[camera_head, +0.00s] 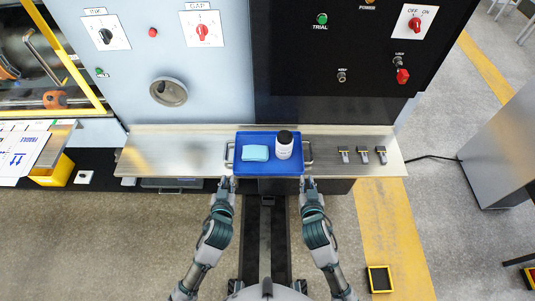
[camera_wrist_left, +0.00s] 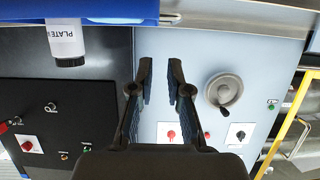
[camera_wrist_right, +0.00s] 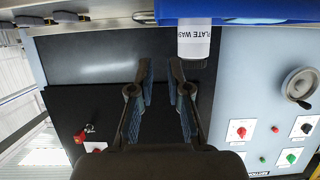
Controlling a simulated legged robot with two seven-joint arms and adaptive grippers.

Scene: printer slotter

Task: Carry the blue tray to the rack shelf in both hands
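The blue tray (camera_head: 270,138) sits on the metal shelf in the head view, with a metal handle at its left (camera_head: 229,155) and right (camera_head: 308,153) ends. It carries a light-blue folded cloth or sponge (camera_head: 255,153) and a white bottle with a black cap (camera_head: 284,145). My left gripper (camera_head: 226,184) is just below the tray's near left corner, and it is open and empty in the left wrist view (camera_wrist_left: 161,75). My right gripper (camera_head: 308,183) is below the near right corner, open and empty in the right wrist view (camera_wrist_right: 160,70). Both appear apart from the handles.
The metal shelf (camera_head: 175,155) runs along the front of the machine panel (camera_head: 180,60). Several small grey clips (camera_head: 363,156) lie on it at the right. A black-and-yellow bin (camera_head: 379,279) stands on the floor at the lower right. The shelf left of the tray is clear.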

